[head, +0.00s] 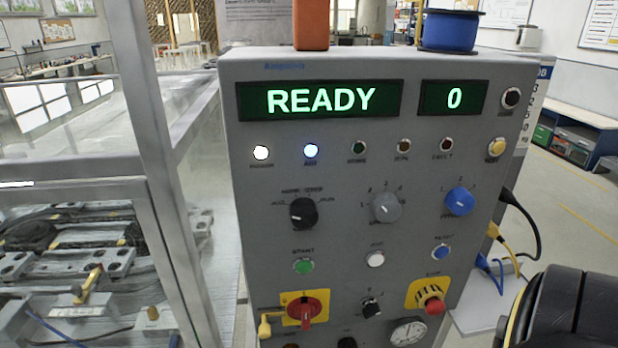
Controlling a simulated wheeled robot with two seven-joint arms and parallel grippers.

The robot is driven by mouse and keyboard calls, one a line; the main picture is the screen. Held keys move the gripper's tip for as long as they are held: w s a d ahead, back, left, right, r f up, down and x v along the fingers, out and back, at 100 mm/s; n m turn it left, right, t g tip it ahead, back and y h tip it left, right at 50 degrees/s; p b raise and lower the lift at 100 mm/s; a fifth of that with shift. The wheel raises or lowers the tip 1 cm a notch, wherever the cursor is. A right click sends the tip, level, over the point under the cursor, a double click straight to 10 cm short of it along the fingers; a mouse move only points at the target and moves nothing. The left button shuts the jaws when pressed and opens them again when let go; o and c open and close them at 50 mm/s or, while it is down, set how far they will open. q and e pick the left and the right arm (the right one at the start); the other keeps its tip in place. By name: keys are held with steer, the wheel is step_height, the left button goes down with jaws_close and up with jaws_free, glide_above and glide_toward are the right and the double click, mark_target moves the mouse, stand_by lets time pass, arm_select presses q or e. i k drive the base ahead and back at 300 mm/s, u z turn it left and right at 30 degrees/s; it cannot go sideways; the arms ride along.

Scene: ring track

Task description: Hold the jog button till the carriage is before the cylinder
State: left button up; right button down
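The grey control panel (335,215) stands upright in front of me. Its white round button (375,259), under a small label that looks like "JOG", sits in the lower middle between a green button (303,266) and a blue button (441,252). Nothing touches it. The display (320,101) reads READY in green, and a smaller display (453,98) reads 0. A white lamp (261,153) and a blue lamp (311,151) are lit. I cannot make out the carriage or the cylinder. Neither gripper is in view; a black rounded part, probably my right arm, shows at the lower right.
A glazed metal-framed enclosure (160,120) with machine parts stands left of the panel. A red rotary switch (305,309) and a red emergency stop (432,303) sit low on the panel. An orange block (311,25) and a blue spool (450,31) stand on top.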

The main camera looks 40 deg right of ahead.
mark_target(376, 260)
steer(key=u, duration=1)
steer(key=k, duration=1.2)
steer(key=z, duration=1.1)
